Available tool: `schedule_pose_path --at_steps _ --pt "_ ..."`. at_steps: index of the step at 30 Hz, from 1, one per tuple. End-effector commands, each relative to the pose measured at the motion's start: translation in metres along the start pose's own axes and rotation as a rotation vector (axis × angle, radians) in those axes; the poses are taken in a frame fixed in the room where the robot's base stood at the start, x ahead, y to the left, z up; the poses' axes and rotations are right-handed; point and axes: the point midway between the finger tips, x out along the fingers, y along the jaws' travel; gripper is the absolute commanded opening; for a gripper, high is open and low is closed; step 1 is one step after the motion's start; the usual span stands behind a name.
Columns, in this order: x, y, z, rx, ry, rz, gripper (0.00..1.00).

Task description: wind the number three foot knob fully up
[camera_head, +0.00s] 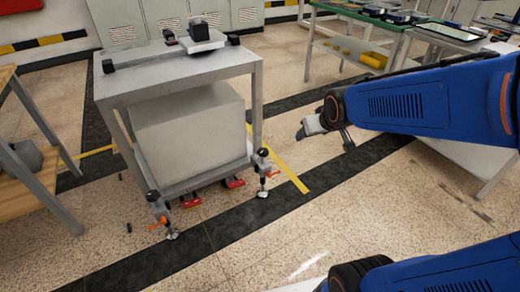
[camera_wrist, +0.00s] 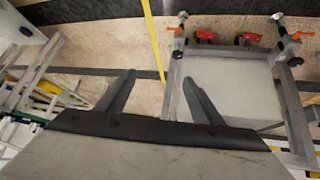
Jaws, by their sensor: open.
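A grey metal stand (camera_head: 185,80) has two front feet in view, each with a dark upright screw and an orange handle. The left foot knob (camera_head: 158,222) and the right foot knob (camera_head: 267,172) also show along the top of the wrist view (camera_wrist: 297,36). No number can be read, so I cannot tell which is number three. My gripper (camera_head: 325,130) is in the air to the right of the stand, apart from both knobs. In the wrist view its two dark fingers (camera_wrist: 158,82) are spread with nothing between them. The rear feet are hidden.
A large pale block (camera_head: 190,130) fills the stand's lower shelf, with red parts (camera_head: 232,183) under it. A wooden bench (camera_head: 30,165) stands at left, a green-framed table (camera_head: 375,25) at back right. Floor in front is mostly clear, with small dark bits.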

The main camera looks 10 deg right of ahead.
Motion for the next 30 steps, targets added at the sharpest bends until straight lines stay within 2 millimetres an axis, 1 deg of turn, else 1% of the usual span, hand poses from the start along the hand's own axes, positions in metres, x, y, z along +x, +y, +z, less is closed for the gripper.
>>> schedule_pose_path --at_steps 1,3,9,15,22,30 --pt "0.014 0.000 -0.005 -0.006 0.008 -0.001 0.61" --pt "0.032 0.000 -0.015 -0.016 0.033 -0.001 0.61" --pt "0.085 -0.001 -0.041 -0.046 0.112 -0.006 0.61" --pt "0.136 -0.004 -0.060 -0.073 0.192 -0.016 0.61" --pt "0.193 -0.010 -0.073 -0.101 0.283 -0.035 0.61" --pt "0.255 -0.021 -0.075 -0.124 0.391 -0.067 0.61"
